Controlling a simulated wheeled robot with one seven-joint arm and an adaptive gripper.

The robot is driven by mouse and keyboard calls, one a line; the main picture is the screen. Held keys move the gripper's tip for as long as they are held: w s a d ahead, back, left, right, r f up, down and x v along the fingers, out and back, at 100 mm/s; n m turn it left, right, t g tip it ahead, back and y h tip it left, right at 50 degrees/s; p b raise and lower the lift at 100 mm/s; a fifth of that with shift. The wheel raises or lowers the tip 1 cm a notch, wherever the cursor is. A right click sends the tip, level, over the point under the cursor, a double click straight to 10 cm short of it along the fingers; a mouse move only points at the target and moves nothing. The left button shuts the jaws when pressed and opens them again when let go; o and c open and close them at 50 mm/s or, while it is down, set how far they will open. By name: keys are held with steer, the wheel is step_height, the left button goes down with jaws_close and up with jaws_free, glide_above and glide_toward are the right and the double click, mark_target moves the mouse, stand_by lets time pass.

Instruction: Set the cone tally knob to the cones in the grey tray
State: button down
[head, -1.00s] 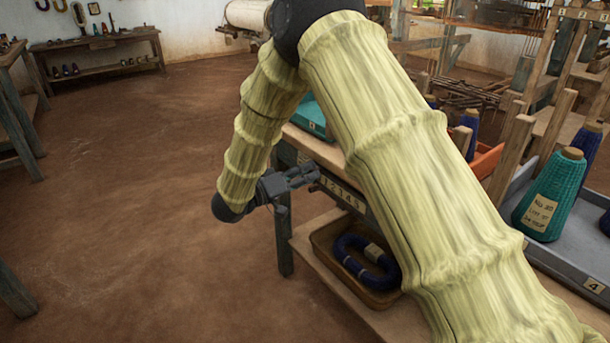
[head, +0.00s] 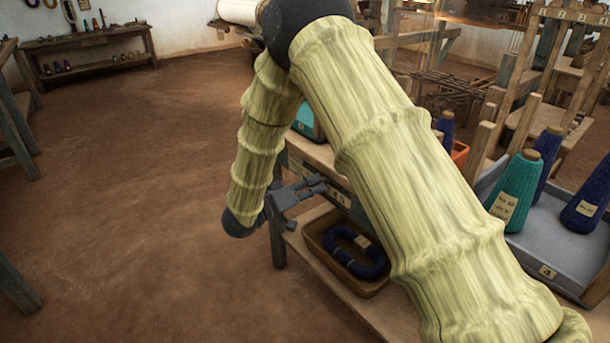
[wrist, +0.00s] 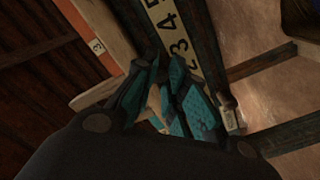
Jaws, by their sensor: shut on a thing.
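The grey tray (head: 520,250) is at the right in the head view, with a 4 tag on its edge. A teal cone (head: 515,192) and two blue cones (head: 547,152) (head: 585,197) show in it; my arm may hide others. The number strip (head: 339,194) is on the bench front, partly covered by my gripper (head: 318,185). My gripper is at the strip, shut on the tally knob, which the fingers mostly hide.
A basket (head: 317,226) with a blue skein (head: 372,268) sits on the shelf below the strip. An orange tray (head: 459,154) and a teal tray (head: 303,120) are on the bench. The loom frame stands behind. The floor (head: 130,190) at left is open.

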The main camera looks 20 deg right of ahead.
steer(key=shift+s+d+f, duration=0.1)
steer(key=shift+s, duration=0.35)
steer(key=c, duration=1.4)
jaws_free()
steer(key=v, duration=1.2)
